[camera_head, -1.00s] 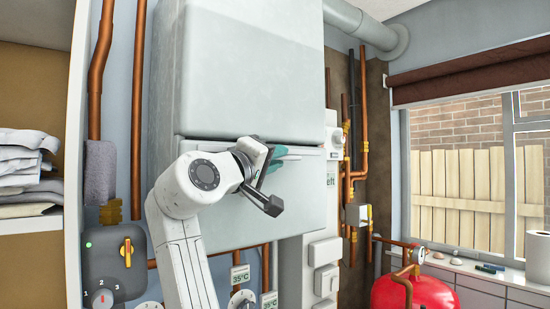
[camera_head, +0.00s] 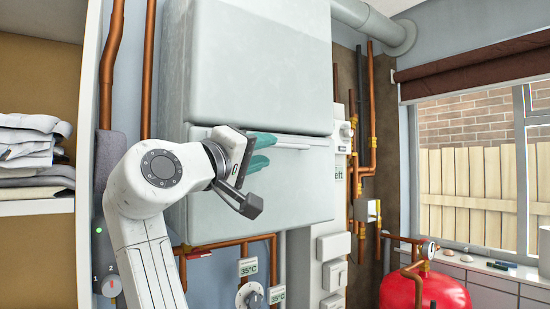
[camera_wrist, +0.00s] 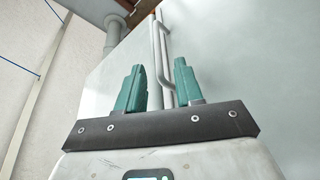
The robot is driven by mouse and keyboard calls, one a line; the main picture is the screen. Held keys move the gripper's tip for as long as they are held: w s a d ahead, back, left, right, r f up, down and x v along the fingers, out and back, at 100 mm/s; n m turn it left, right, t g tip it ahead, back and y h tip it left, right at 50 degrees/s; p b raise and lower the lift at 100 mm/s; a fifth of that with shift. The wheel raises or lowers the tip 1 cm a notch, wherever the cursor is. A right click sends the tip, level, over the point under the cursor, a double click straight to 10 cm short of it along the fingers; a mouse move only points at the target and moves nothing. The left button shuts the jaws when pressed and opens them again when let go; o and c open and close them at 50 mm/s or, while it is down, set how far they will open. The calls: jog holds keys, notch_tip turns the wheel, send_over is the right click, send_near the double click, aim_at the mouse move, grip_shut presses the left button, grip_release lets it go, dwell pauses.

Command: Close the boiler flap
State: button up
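The boiler flap (camera_head: 300,185) is the pale grey lower front panel of the boiler, under its larger upper casing (camera_head: 258,60). A thin dark line runs between them; I cannot tell how far the flap stands ajar. A bar handle (camera_head: 300,146) runs along the flap's top edge and shows as a pale rod in the wrist view (camera_wrist: 160,50). My gripper (camera_head: 262,151) is in front of the flap's upper left part, with teal fingers apart. In the wrist view the open fingers (camera_wrist: 159,82) have the rod in line with their gap. Contact cannot be told.
Copper pipes (camera_head: 368,140) and a white panel (camera_head: 330,240) stand right of the boiler. Shelves with folded cloth (camera_head: 35,150) are at the left. A red tank (camera_head: 425,291) and a window are at the right. Gauges hang below the boiler.

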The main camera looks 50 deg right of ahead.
jog(key=v, duration=0.3)
jog(key=shift+s+a+b, duration=0.1)
jog(key=shift+a+b, duration=0.1)
jog(key=shift+b, duration=0.1)
dwell(0.5)
